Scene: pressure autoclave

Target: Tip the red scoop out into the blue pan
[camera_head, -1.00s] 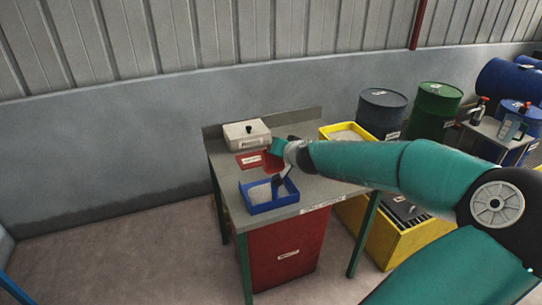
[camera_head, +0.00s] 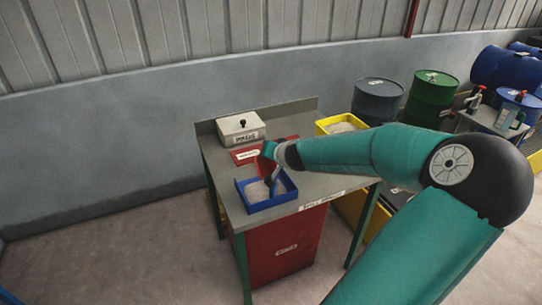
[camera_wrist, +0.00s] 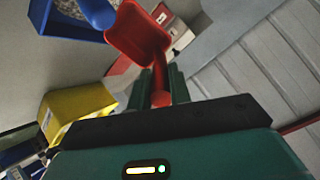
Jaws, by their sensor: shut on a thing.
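My gripper (camera_wrist: 163,88) is shut on the handle of the red scoop (camera_wrist: 138,34). The scoop's bowl extends away from the fingers, and its visible face looks bare red. In the head view the red scoop (camera_head: 264,166) is partly hidden by my wrist, above the back of the blue pan. The blue pan (camera_head: 251,209) stands at the table's front and holds pale grey granules. It also shows in the wrist view (camera_wrist: 72,33), at top left beside the scoop. A blue-grey part overlaps the pan; I cannot tell what it is.
A grey table (camera_head: 222,171) carries a pale lidded box (camera_head: 240,128) at the back and a red labelled mat (camera_head: 244,156). A yellow tray (camera_head: 330,126) with granules is beyond my forearm. Drums (camera_head: 378,101) stand at the right. A wall is behind.

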